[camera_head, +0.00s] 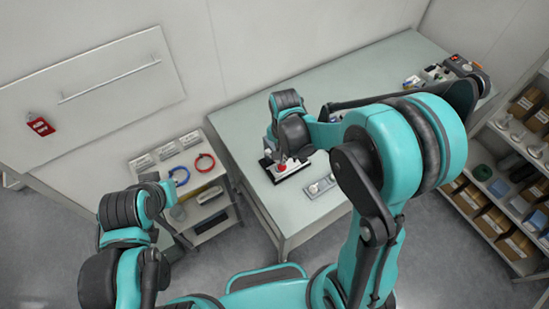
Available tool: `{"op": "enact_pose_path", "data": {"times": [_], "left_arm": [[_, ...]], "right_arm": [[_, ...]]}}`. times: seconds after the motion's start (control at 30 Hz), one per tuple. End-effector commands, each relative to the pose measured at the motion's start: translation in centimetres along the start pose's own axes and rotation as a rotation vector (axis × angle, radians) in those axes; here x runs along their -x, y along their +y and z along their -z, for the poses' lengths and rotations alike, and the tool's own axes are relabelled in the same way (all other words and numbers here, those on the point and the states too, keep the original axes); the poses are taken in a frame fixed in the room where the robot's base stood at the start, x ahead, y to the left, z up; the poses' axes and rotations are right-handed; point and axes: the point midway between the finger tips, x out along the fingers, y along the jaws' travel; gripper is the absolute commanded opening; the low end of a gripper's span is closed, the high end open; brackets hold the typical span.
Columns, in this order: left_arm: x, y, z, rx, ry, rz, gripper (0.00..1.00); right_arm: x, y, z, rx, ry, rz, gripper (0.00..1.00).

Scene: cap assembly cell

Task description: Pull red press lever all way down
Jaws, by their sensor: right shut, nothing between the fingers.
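The press (289,171) is a small black and white device on the grey-green table. A small red part (281,167) shows on it, which looks like the lever's end. My right gripper (282,158) is shut and empty, pointing down right at the red part. I cannot tell whether it touches it. The gripper and wrist hide much of the press, so the lever's angle is unclear. My left arm is at the left, over the small side shelf, away from the press. Its fingers cannot be made out.
The table (247,135) is mostly clear left of the press. A light plate with round parts (319,187) lies right of the press. A side shelf (213,179) holds blue and red rings. A rack of bins (510,190) stands at the right.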

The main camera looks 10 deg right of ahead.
Motion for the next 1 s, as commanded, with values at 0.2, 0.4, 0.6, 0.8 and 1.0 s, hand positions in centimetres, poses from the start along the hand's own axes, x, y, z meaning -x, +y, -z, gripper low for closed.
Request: {"op": "enact_pose_path", "data": {"times": [0.2,0.4,0.6,0.8,1.0], "left_arm": [[-0.9,0.0,-0.6,0.0,0.0,0.0,0.0],[-1.3,0.0,-0.9,0.0,0.0,0.0,0.0],[-1.2,0.0,-0.8,0.0,0.0,0.0,0.0],[-1.5,0.0,-1.1,0.0,0.0,0.0,0.0],[-2.3,0.0,-1.6,0.0,0.0,0.0,0.0]], "right_arm": [[-1.0,0.0,0.0,0.0,0.0,0.0,0.0],[-1.5,0.0,0.0,0.0,0.0,0.0,0.0],[-1.4,0.0,0.0,0.0,0.0,0.0,0.0],[-1.8,0.0,0.0,0.0,0.0,0.0,0.0],[-2.8,0.0,0.0,0.0,0.0,0.0,0.0]]}}
